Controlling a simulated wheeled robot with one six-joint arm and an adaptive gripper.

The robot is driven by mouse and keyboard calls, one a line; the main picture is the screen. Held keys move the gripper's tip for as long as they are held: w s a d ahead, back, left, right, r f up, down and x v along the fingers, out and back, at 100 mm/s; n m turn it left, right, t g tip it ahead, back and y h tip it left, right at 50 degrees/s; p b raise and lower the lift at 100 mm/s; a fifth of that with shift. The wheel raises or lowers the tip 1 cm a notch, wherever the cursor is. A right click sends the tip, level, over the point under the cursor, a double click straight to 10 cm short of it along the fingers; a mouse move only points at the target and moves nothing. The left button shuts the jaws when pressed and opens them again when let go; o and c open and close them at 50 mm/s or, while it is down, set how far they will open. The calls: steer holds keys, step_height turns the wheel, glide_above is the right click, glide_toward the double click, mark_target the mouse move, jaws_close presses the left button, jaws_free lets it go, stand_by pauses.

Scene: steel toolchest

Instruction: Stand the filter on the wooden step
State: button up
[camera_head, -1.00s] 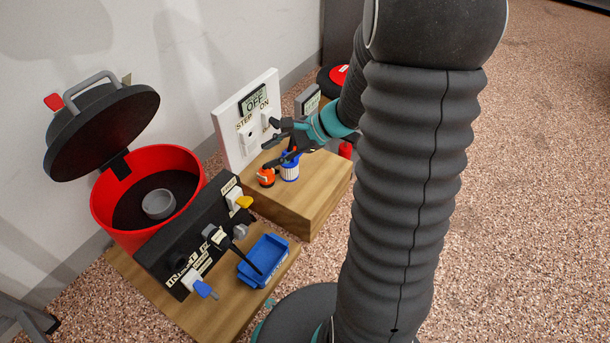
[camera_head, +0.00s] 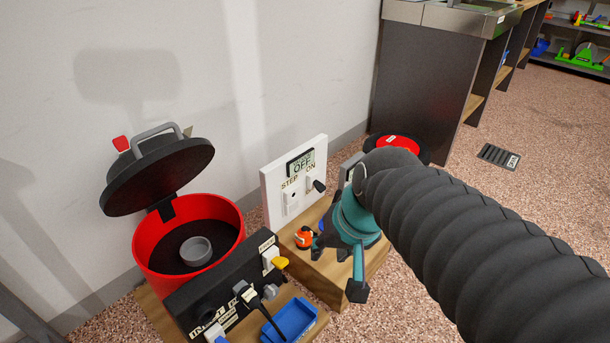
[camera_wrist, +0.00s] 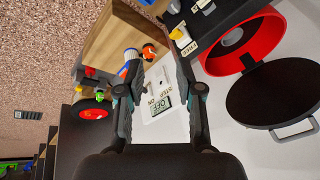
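The filter, a small white and blue cylinder (camera_wrist: 131,56), is beside a small orange item (camera_wrist: 149,51) on the wooden step (camera_head: 312,276) in the wrist view. It looks upright on the step. In the head view my gripper hides most of it; a bit of blue (camera_head: 321,226) shows beside the orange item. My gripper (camera_head: 334,266) is above the step, its fingers spread. In the wrist view my gripper (camera_wrist: 160,75) is open with nothing held between the fingers. The filter is beyond the left finger, which partly overlaps it in the picture; contact cannot be told.
A white panel (camera_head: 272,186) reading OFF, with a switch, stands behind the step. To the left are a red bin (camera_head: 150,252) with its lid raised, a black socket box (camera_head: 196,297) with plugs, and a blue tray (camera_head: 296,318). A black and red round object (camera_head: 397,143) sits behind.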

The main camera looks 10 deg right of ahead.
steer(key=s+d+r+n, duration=0.1)
steer(key=s+r+n+t+h, duration=0.1)
steer(key=shift+s+d+r+t+h, duration=0.1)
steer(key=shift+s+d+t+h, duration=0.2)
steer(key=shift+d, duration=0.05)
step_height(320, 180, up, 8)
steer(key=p, duration=0.7)
steer(key=shift+f+p, duration=0.2)
steer(key=shift+p, duration=0.1)
